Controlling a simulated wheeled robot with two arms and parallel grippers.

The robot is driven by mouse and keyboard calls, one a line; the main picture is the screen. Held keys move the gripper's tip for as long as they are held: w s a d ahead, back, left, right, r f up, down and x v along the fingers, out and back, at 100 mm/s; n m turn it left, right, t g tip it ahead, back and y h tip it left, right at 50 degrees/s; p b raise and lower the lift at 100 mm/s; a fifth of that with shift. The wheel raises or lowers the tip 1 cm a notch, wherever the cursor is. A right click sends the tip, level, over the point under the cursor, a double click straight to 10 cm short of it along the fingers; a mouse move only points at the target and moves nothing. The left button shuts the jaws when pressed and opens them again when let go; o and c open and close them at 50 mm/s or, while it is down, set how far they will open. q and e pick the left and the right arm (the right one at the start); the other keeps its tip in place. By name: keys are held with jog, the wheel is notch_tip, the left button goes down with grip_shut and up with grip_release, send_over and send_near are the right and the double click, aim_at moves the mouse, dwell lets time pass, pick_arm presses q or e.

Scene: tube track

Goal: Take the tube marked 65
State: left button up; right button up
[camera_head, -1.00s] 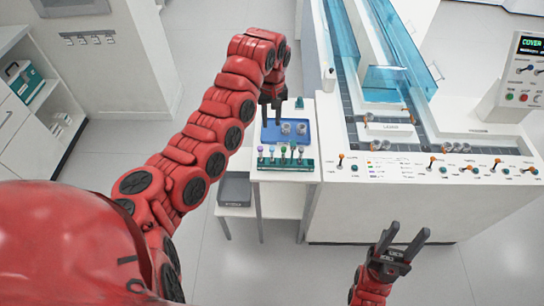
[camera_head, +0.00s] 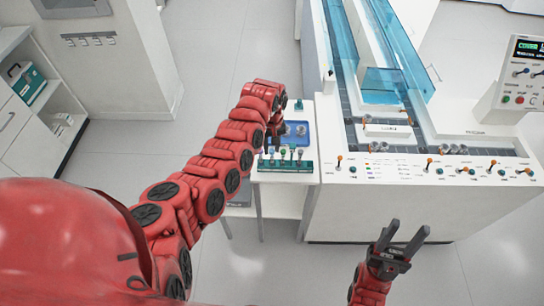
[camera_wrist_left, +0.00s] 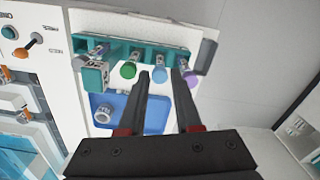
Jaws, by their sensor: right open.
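A teal rack (camera_head: 286,166) with several capped tubes stands at the front of the small white table. In the left wrist view the rack (camera_wrist_left: 135,52) holds tubes with a green cap (camera_wrist_left: 128,70), a pale blue cap (camera_wrist_left: 158,73) and a purple cap (camera_wrist_left: 192,80). I cannot read any number, so I cannot tell which tube is 65. My left gripper (camera_wrist_left: 161,72) is open, its fingertips by the rack, with the pale blue cap between them in the picture. Whether it touches is unclear. My right gripper (camera_head: 402,238) is open and empty in front of the bench.
A blue tray (camera_wrist_left: 130,118) behind the rack holds a grey round piece (camera_wrist_left: 102,114). The white bench (camera_head: 400,205) with levers and tube tracks stands to the right. Several grey pieces (camera_head: 455,149) lie on the track. Floor between the bench and me is clear.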

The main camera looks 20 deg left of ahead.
pick_arm(q)
jog(key=shift+f, duration=1.25)
grip_shut()
jog(key=shift+w+r, duration=0.1)
jog(key=shift+r, duration=0.1)
jog(key=shift+r, duration=0.5)
notch_tip(320, 180, up, 8)
jog(key=b, duration=0.3)
jog(key=shift+r, duration=0.4)
